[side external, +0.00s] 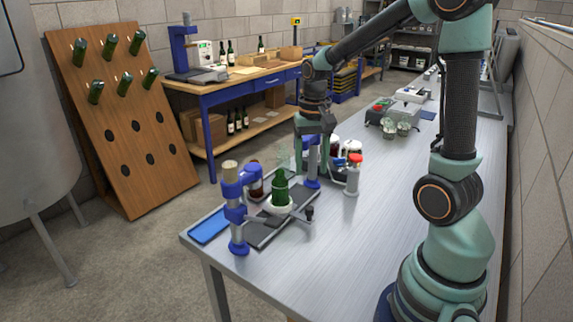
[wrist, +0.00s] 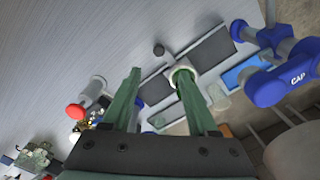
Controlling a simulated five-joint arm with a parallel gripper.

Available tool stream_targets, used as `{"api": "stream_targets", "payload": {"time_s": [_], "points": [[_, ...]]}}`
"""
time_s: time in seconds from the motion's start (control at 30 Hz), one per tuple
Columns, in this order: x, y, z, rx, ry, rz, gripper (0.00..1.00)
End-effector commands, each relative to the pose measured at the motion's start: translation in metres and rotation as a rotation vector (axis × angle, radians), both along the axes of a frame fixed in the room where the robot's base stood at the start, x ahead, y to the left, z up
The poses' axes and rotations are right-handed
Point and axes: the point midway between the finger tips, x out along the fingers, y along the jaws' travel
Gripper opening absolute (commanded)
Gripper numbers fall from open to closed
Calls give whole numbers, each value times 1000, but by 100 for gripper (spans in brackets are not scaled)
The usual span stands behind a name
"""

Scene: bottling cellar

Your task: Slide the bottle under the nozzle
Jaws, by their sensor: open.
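The green bottle (side external: 280,190) stands upright in a white ring holder (side external: 279,206) on the dark track of the low bench station. In the wrist view the white ring (wrist: 197,71) shows at my right fingertip, which overlaps the green inside it. A blue post (side external: 311,170) stands behind and right of the bottle; I cannot make out a nozzle tip on it. A blue column marked CAP (wrist: 285,82) stands on the other side; it also shows in the side view (side external: 236,205). My gripper (side external: 311,150) is open and empty, above and behind the bottle.
A red-topped white cylinder (side external: 353,173) stands right of the station, near dark jars. A small black knob (side external: 309,213) sticks out beside the track. A blue tray (side external: 210,226) lies at the bench's left corner. The bench's right part is clear.

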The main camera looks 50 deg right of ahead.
Motion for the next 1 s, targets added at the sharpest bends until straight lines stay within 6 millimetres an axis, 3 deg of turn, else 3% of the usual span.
{"api": "stream_targets", "payload": {"time_s": [0.27,0.7,1.0], "points": [[-1,-2,-25,6,14,-15,59],[-2,-2,-104,5,13,-13,59],[-1,-2,-123,4,9,-13,59]]}}
